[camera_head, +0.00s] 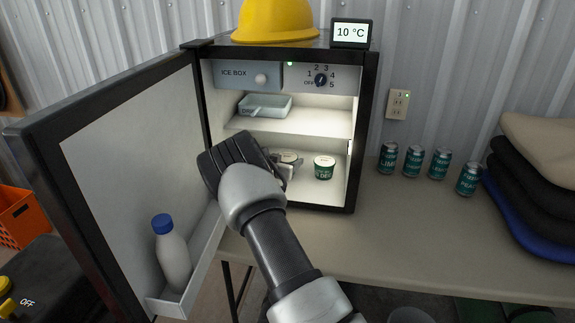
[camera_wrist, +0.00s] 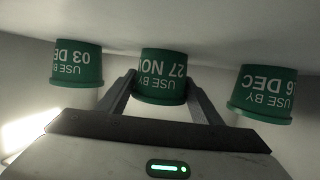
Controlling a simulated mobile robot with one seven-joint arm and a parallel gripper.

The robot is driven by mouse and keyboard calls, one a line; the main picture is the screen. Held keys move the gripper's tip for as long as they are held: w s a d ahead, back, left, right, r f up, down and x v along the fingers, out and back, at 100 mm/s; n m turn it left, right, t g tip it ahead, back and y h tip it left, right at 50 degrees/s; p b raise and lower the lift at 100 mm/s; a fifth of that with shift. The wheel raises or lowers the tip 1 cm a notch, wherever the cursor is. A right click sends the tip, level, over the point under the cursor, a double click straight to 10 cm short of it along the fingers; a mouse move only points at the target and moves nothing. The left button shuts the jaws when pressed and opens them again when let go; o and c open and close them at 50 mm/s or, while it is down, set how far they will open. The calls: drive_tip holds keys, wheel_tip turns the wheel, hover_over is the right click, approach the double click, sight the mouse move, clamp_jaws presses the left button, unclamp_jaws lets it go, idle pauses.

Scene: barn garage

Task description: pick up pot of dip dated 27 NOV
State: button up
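The 27 NOV pot of dip (camera_wrist: 162,75) is a green tub in the middle of the wrist view, where its print shows upside down. My gripper (camera_wrist: 162,88) is open, with one finger on each side of this pot and little gap; I cannot tell whether they touch it. A 03 DEC pot (camera_wrist: 77,66) is on the left and a pot reading 6 DEC (camera_wrist: 262,93), its first digit partly hidden, is on the right. In the head view my gripper reaches into the lower fridge compartment and hides most of the pots; one green pot (camera_head: 324,171) shows right of it.
The fridge door (camera_head: 130,150) stands open on the left, with a blue-capped bottle (camera_head: 173,255) in its rack. A shelf (camera_head: 325,121) holding a pale blue tray (camera_head: 266,106) is above the pots. The fridge's right wall (camera_head: 363,140) bounds the space. Several cans (camera_head: 414,162) stand outside.

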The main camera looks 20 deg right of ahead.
drive_tip(key=shift+c, duration=1)
drive_tip(key=shift+r, duration=0.15)
